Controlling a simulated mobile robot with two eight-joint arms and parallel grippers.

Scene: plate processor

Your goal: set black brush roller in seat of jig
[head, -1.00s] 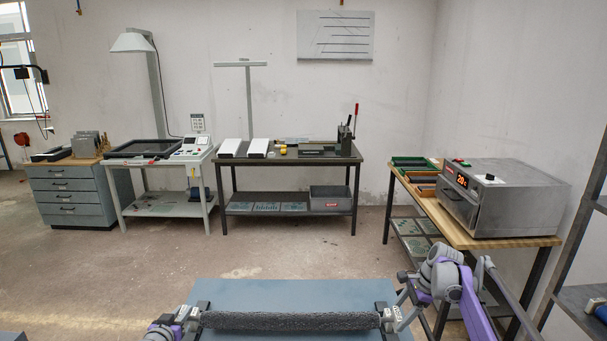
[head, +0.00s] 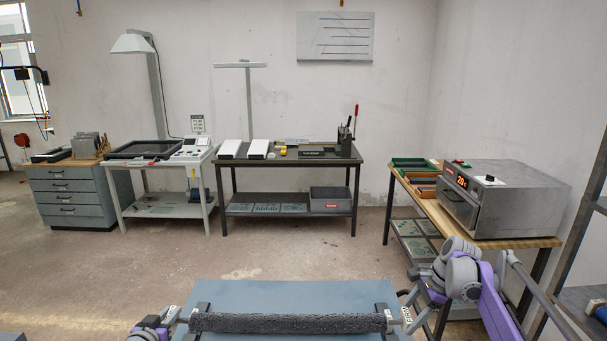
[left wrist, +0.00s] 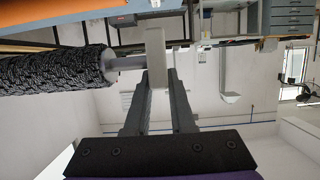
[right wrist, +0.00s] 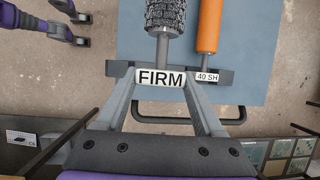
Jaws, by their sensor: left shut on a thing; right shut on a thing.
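The black brush roller (head: 288,323) lies level across the bottom of the head view, with a textured dark surface. It also shows in the left wrist view (left wrist: 55,72) and the right wrist view (right wrist: 165,14). My left gripper (head: 174,321) is shut on the pale block at its left end (left wrist: 156,55). My right gripper (head: 406,317) is shut on the block marked FIRM (right wrist: 161,78) at its other end. Dark jig brackets (right wrist: 222,76) stand on a blue-grey surface (head: 290,293). The roller appears above them; its lower side and the seat are hidden.
An orange roller (right wrist: 208,25) tagged 40 SH lies parallel to the brush roller in the right wrist view. A wooden bench (head: 440,222) with an oven (head: 510,197) stands at right. A dark workbench (head: 300,160) is along the back wall. The floor between is clear.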

